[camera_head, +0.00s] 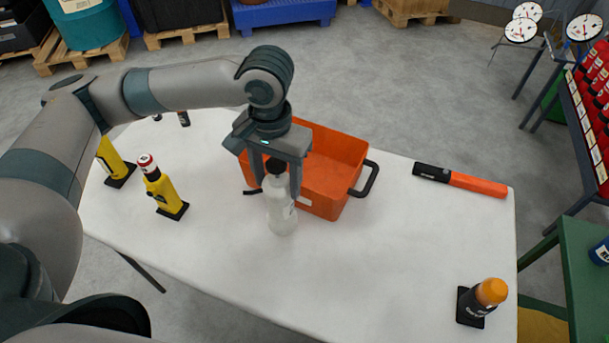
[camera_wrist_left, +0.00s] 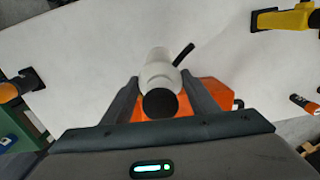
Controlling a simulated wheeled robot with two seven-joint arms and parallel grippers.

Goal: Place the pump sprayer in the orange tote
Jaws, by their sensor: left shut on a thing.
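The pump sprayer is a whitish translucent bottle (camera_head: 281,209) with a black top, in front of the orange tote in the head view. It also shows in the left wrist view (camera_wrist_left: 158,72), its black cap towards the camera. My left gripper (camera_head: 281,186) is shut on the sprayer near its top, from above. Whether the bottle touches the table is hard to tell. The orange tote (camera_head: 345,158) stands on the white table just behind the sprayer, with a dark handle at its right end. Its visible inside looks empty; my gripper hides part of it. My right gripper is not in view.
On the white table (camera_head: 390,265) are yellow tools (camera_head: 165,190) at left, a black-and-orange bar (camera_head: 460,180) at right and an orange-capped black canister (camera_head: 485,298) at front right. A green stand (camera_head: 585,270) is beyond the right edge. The table's front middle is clear.

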